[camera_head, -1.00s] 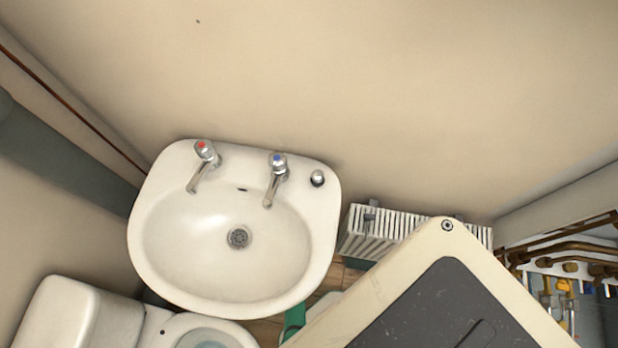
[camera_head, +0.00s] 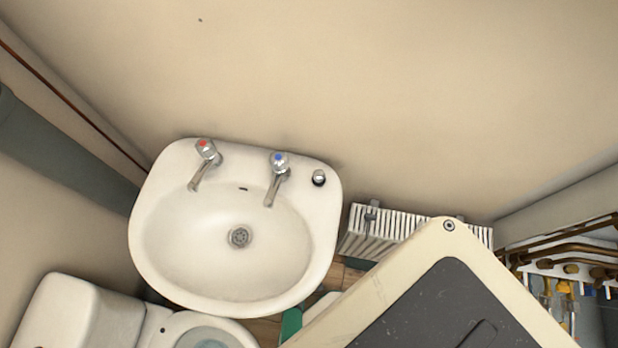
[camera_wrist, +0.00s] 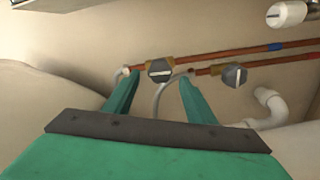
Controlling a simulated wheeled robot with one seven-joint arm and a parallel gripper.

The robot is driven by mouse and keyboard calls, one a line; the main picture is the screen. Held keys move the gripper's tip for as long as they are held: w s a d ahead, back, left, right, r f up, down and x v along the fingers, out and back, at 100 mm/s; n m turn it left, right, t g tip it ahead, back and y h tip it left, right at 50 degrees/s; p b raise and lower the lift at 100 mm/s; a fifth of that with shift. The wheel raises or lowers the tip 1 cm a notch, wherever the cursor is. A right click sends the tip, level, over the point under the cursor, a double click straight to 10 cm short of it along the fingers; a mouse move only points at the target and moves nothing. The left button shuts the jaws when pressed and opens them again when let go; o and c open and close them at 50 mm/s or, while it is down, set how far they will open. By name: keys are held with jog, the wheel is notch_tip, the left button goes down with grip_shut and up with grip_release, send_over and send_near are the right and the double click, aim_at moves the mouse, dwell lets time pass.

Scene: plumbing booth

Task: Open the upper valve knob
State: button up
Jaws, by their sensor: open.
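In the wrist view, two grey valve knobs with pale bar handles sit on copper pipes. One knob (camera_wrist: 159,70) is on the upper pipe (camera_wrist: 220,55). The other knob (camera_wrist: 234,75) is on the lower pipe (camera_wrist: 285,62), to the right. My green gripper (camera_wrist: 160,79) is open and empty. Its two fingers point toward the pipes, and the upper-pipe knob appears between the fingertips. I cannot tell how far beyond the tips it is. The lower-pipe knob is right of the right finger. The head view shows neither knob.
A white waste pipe (camera_wrist: 270,105) curves right of the gripper; a white cylinder (camera_wrist: 287,14) is at upper right. In the head view, a sink (camera_head: 160,240), toilet (camera_head: 75,315) and radiator (camera_head: 375,235) stand close together. Pipes with yellow valves (camera_head: 565,287) are at far right.

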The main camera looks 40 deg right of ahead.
jog(key=v, duration=0.6)
jog(key=shift+s+a, duration=0.1)
jog(key=shift+a, duration=0.1)
dwell(0.4)
